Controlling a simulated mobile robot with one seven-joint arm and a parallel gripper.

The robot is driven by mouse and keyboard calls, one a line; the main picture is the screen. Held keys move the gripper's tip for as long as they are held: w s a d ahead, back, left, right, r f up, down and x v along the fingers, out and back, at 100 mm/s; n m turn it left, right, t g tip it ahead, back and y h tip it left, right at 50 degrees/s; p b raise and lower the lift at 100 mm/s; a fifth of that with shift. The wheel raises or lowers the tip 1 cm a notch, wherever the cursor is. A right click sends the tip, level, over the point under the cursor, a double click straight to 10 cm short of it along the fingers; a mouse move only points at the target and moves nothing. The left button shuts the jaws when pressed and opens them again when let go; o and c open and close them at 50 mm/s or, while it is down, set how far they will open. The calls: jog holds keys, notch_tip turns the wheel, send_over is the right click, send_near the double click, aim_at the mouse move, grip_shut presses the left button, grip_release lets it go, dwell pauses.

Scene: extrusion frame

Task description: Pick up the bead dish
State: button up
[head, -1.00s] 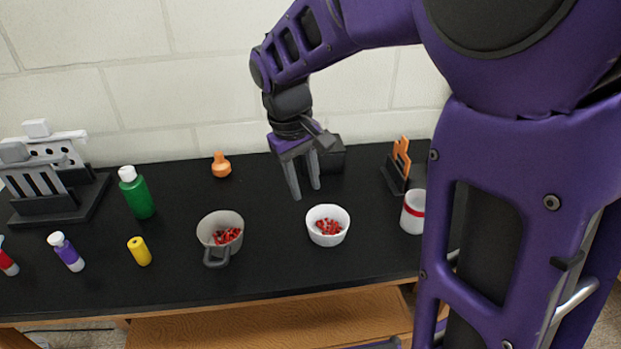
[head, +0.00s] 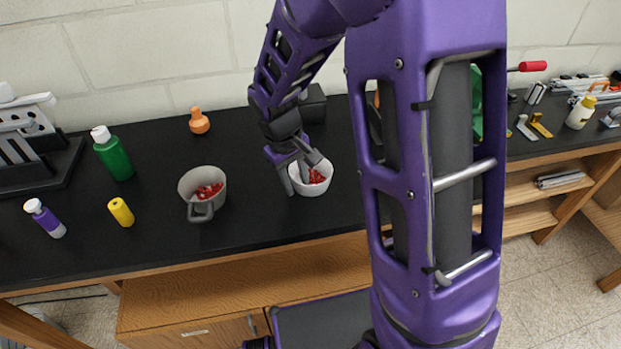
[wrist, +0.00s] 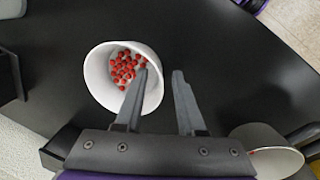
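The bead dish is a white bowl (head: 312,187) holding small red beads, upright on the black bench top. In the wrist view the bowl (wrist: 96,76) is left of centre, with the beads inside it. My gripper (head: 299,182) is at the bowl, pointing down. Contact with the rim cannot be told.
A grey mug (head: 203,190) with red beads stands left of the bowl. A yellow cylinder (head: 121,212), a green bottle (head: 113,155) and an orange flask (head: 199,122) stand farther left. A dark box (head: 313,104) is behind. My arm hides the bench to the right.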

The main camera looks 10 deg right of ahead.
jog(key=shift+f, duration=0.25)
grip_shut()
dwell(1.3)
